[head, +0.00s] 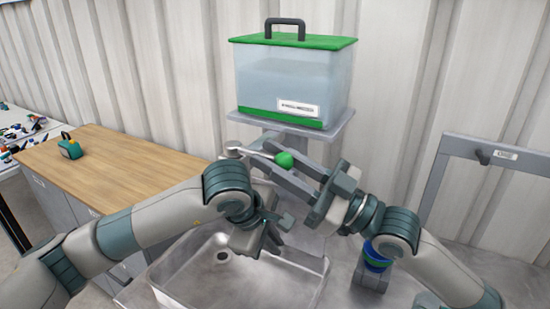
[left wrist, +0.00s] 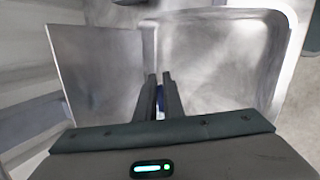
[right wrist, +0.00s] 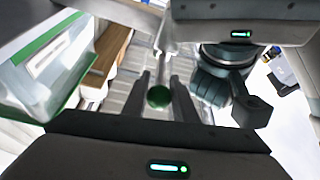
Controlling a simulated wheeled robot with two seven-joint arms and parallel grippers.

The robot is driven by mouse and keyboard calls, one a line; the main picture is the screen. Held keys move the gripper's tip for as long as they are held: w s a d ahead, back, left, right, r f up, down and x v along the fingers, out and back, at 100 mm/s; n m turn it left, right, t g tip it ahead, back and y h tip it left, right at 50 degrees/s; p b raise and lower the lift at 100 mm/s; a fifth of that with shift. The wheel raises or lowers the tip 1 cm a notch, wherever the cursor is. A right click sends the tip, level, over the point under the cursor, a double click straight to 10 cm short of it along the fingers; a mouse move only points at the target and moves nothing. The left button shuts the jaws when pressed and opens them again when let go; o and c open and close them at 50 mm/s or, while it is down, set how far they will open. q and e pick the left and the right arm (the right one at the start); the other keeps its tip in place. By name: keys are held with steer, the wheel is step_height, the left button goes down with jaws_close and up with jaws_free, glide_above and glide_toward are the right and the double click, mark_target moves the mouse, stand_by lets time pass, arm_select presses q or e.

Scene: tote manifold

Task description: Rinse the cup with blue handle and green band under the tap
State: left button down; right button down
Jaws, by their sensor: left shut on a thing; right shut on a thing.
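The tap (head: 236,150) is under the tank, above the sink. My right gripper (head: 282,166) is shut on the tap's green knob (head: 285,159); the knob shows between its fingers in the right wrist view (right wrist: 159,97). My left gripper (head: 270,240) is low over the sink basin, below the tap. In the left wrist view its fingers (left wrist: 160,90) are closed around a dark blue sliver, by its colour the cup's blue handle (left wrist: 160,98). The cup's body and green band are hidden there, so I cannot tell its tilt or whether water runs into it.
The metal sink (head: 170,278) lies below both grippers. A water tank (head: 293,80) with green lid stands on a grey shelf behind. A blue and green object (head: 377,258) is partly behind my right arm. A wooden counter (head: 120,165) is at left, a grey frame (head: 440,180) at right.

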steer(key=shift+s+a+m+t+h, duration=0.2)
steer(key=shift+s+m+t+h, duration=0.25)
steer(key=shift+t, duration=0.25)
steer(key=shift+w, duration=0.1)
steer(key=c, duration=1.4)
jaws_free()
steer(key=shift+c, duration=0.2)
steer(key=shift+v, duration=0.85)
steer(key=v, duration=1)
